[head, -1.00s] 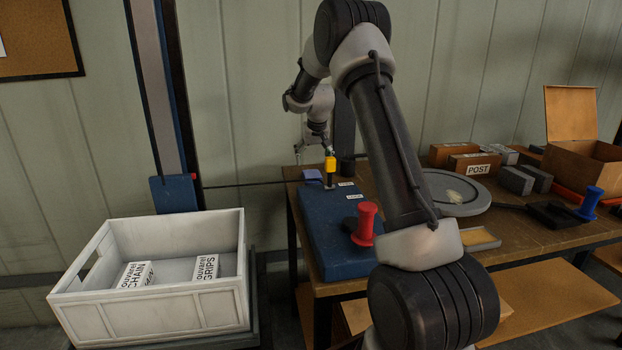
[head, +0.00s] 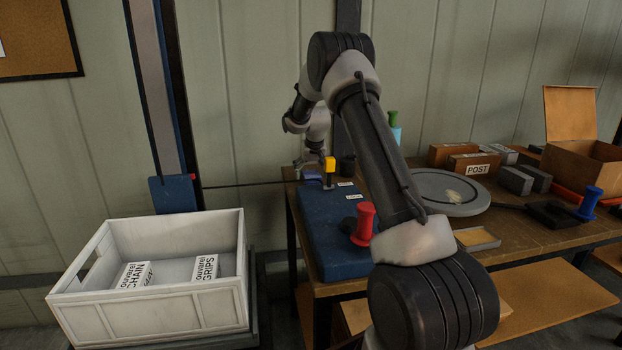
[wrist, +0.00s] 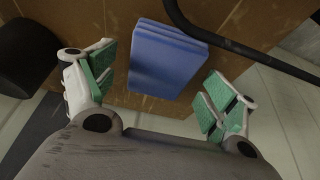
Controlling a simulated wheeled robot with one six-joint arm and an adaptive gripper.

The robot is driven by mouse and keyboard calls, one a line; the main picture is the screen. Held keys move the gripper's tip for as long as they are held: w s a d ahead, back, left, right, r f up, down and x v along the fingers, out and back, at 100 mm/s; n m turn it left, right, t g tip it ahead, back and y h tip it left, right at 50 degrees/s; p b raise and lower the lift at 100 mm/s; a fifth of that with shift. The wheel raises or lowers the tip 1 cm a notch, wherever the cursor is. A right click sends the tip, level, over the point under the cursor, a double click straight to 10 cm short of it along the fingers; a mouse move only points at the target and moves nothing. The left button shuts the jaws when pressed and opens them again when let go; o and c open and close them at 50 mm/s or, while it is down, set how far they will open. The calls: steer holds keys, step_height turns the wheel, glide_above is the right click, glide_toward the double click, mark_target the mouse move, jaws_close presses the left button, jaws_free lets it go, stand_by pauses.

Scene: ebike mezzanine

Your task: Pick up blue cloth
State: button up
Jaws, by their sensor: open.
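The blue cloth (wrist: 168,58) is a folded, layered stack lying on the brown wooden tabletop in the wrist view. In the head view only a small bluish patch shows at the table's back left corner, mostly covered by my gripper (head: 311,165). My gripper also shows in the wrist view (wrist: 163,78), open, with green-padded fingers on either side of the near part of the cloth. Nothing is held between the fingers. I cannot tell how high the fingertips are above the cloth.
A dark hose or bar (wrist: 215,40) runs close beside the cloth, and a black round object (wrist: 25,55) stands left. A blue mat (head: 325,245) with a yellow-topped tool (head: 329,166) and a red-handled item (head: 364,222) lies in front. A white crate (head: 150,312) stands left.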

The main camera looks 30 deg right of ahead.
steer(key=shift+f, duration=0.25)
stand_by(0.3)
steer(key=c, duration=1.1)
